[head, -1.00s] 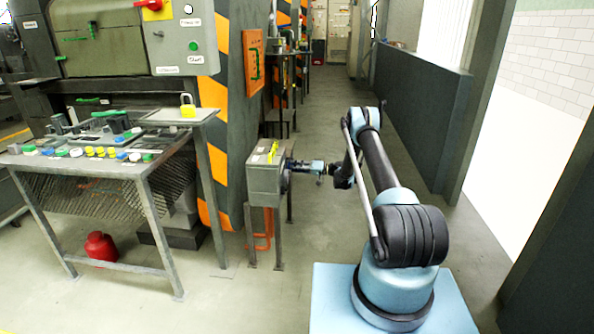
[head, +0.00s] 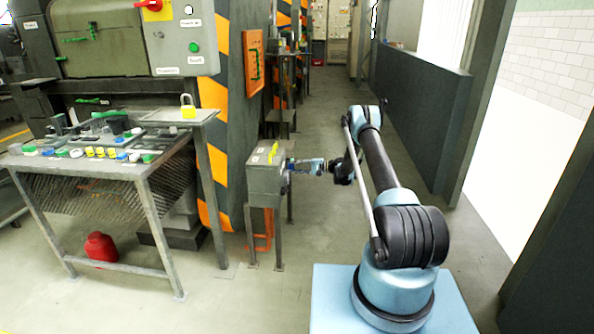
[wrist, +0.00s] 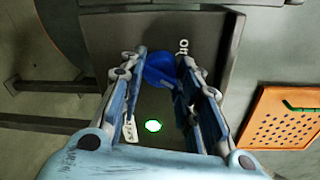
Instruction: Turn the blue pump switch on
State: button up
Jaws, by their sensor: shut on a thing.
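The blue pump switch (wrist: 160,70) is a round blue knob on the face of a grey box, seen in the wrist view with the label "On" beside it. My gripper (wrist: 162,66) has one finger on each side of the knob and is shut on it. The fingers partly hide the knob. In the head view the grey switch box (head: 263,184) stands on thin legs, and my gripper (head: 290,166) reaches its right side. The knob's exact pointing direction cannot be told.
A green round button (wrist: 153,126) sits on the box face near the fingers. A workbench (head: 82,166) with small parts and a yellow padlock (head: 188,110) stands left of the box. An orange perforated panel (wrist: 282,118) is at the right. The aisle floor beyond is clear.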

jog(key=shift+m, duration=1.1)
jog(key=o, duration=1.1)
jog(key=shift+c, duration=0.2)
jog(key=shift+d, duration=0.1)
jog(key=d, duration=1.1)
jog(key=shift+s+d+r, duration=0.25)
jog(key=shift+d+r, duration=0.1)
jog(key=shift+r, duration=0.1)
